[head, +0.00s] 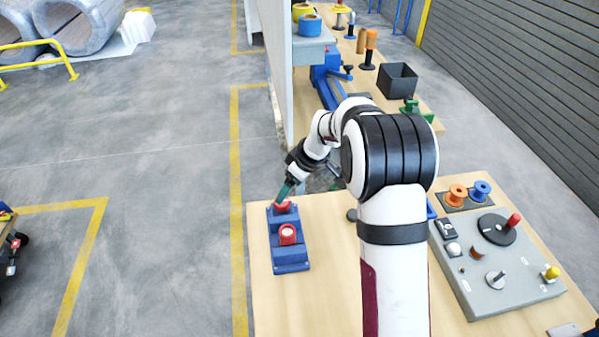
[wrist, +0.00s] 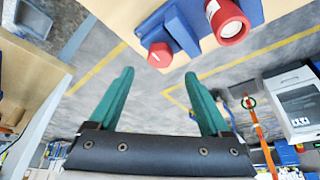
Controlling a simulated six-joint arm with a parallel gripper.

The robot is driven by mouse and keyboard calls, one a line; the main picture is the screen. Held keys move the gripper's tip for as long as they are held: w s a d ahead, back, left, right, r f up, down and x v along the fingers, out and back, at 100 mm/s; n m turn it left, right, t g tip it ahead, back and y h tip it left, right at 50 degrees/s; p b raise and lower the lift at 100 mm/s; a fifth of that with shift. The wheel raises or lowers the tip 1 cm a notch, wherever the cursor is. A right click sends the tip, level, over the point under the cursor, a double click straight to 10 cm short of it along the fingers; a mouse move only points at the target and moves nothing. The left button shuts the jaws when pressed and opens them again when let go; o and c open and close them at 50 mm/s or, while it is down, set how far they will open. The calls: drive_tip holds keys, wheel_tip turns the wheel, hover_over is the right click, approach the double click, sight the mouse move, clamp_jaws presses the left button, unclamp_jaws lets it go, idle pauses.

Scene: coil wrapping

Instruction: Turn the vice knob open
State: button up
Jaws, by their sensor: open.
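A blue vice-like fixture (head: 290,262) stands on the wooden bench at the left edge. A red knob (head: 283,207) sits at its far end, and a larger red cylinder (head: 288,235) with a white face sits at its middle. In the wrist view the knob (wrist: 160,54) shows a white line, and the red cylinder (wrist: 228,20) is up and right of it on the blue body (wrist: 180,30). My gripper (wrist: 158,74) has its teal fingers open and empty, with the knob between and just beyond the tips. In the head view my gripper (head: 286,192) is close at the knob; contact cannot be told.
A grey control panel (head: 500,270) with knobs and spools stands at the bench's right. My arm hides the middle of the bench. A white partition (head: 279,70) rises behind, beside another bench with a black bin (head: 397,80).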

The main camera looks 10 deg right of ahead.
drive_tip(key=v, duration=0.9)
